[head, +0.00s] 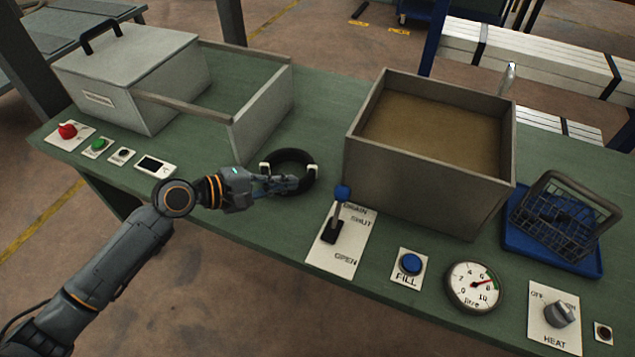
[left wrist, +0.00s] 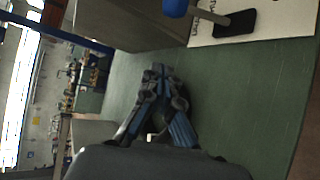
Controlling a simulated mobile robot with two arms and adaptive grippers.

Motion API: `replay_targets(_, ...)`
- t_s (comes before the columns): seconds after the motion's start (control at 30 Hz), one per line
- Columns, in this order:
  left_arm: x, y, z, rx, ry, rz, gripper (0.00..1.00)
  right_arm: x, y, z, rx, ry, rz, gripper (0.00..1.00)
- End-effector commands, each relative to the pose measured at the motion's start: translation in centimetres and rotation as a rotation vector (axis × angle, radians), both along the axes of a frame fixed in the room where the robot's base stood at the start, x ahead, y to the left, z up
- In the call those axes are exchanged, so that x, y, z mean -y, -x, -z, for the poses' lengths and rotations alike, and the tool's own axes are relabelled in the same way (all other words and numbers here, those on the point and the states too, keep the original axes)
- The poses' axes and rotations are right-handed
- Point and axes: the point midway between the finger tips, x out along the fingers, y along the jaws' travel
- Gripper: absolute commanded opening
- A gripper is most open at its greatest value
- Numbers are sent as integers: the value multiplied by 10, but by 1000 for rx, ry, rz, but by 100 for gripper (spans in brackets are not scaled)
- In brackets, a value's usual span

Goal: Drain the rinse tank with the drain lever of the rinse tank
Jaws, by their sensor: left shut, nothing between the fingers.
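The drain lever (head: 341,206) has a blue knob and stands on a white plate (head: 350,253) marked DRAIN, SHUT and OPEN. Its knob is at the SHUT end. The rinse tank (head: 425,186), a grey-brown open box, stands behind it, with brownish liquid (head: 430,120) inside. My left gripper (head: 291,184) is shut and empty, left of the lever and apart from it, beside a black ring-like thing (head: 302,158). In the left wrist view my shut fingers (left wrist: 160,72) are over the green bench; the blue knob (left wrist: 175,7) shows at the top edge. My right gripper is not in view.
A round litre gauge (head: 473,288), needle near 8, and a blue FILL button (head: 411,263) lie right of the plate. A wire basket (head: 563,215) stands on a blue tray (head: 535,243). A lidded tank (head: 130,75) is at the left.

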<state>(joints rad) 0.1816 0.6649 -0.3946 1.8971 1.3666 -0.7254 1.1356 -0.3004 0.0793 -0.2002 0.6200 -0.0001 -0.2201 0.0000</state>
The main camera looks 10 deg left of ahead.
Motion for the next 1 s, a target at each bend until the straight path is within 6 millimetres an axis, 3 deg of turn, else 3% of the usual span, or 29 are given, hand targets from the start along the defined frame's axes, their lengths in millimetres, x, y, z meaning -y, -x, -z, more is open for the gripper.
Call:
replay_targets(0.53,79,-52,35,0,0,2,0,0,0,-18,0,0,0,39)
replay_targets(0.7,85,-26,22,1,-1,3,0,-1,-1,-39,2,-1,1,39)
replay_targets(1.0,88,-15,21,2,-1,1,0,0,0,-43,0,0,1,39)
